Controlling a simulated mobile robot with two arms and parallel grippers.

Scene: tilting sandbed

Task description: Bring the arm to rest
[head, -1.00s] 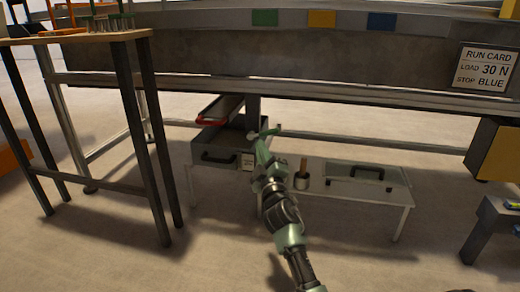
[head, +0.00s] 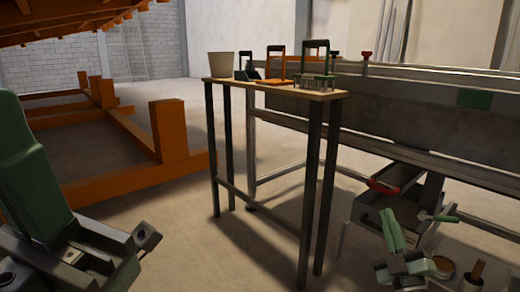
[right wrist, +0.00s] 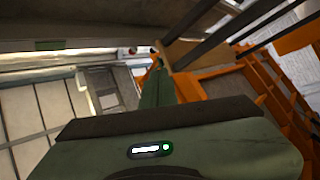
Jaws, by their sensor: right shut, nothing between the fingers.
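My right gripper (head: 392,222) shows at the lower right of the head view, its green fingers together, pointing up and away, with nothing between them. A large green and dark grey part of my own body fills the lower left of the head view. My left gripper is not clearly seen.
A tall narrow table (head: 322,95) stands mid-view, bearing a beige bucket (head: 221,65) and small racks. Orange beams (head: 168,130) stand at the left. The sandbed (head: 430,112) runs along the right. A red-edged tray (head: 398,178) lies under it. Open floor lies left of the table.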

